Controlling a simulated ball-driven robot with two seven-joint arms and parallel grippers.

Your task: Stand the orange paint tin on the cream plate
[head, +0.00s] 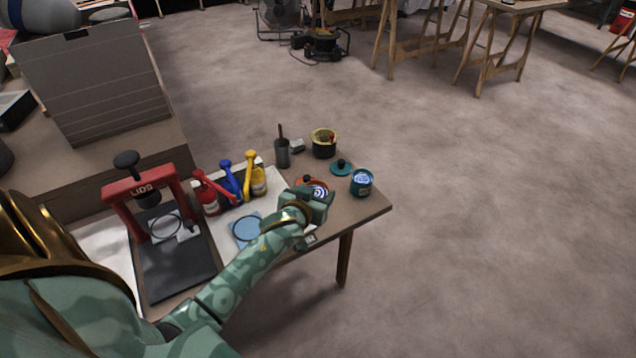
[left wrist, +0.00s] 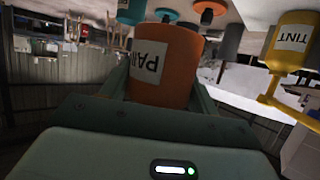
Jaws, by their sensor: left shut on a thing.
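My left gripper (head: 320,202) is shut on the orange paint tin (left wrist: 165,65), whose white label reads upside down in the left wrist view. In the head view the tin's open top (head: 318,188) shows a blue and white swirl beyond the fingers. The gripper hides most of the tin there, and I cannot tell whether it touches the table. I cannot make out a separate cream plate with certainty. My right gripper is not in view.
A teal tin (head: 361,184) and teal lid (head: 341,168) stand close to the right. An orange lid is just behind. Red, blue and yellow bottles (head: 259,185) stand to the left, beside the red lid press (head: 140,188). A dark pot (head: 324,146) stands behind. The table's right edge is near.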

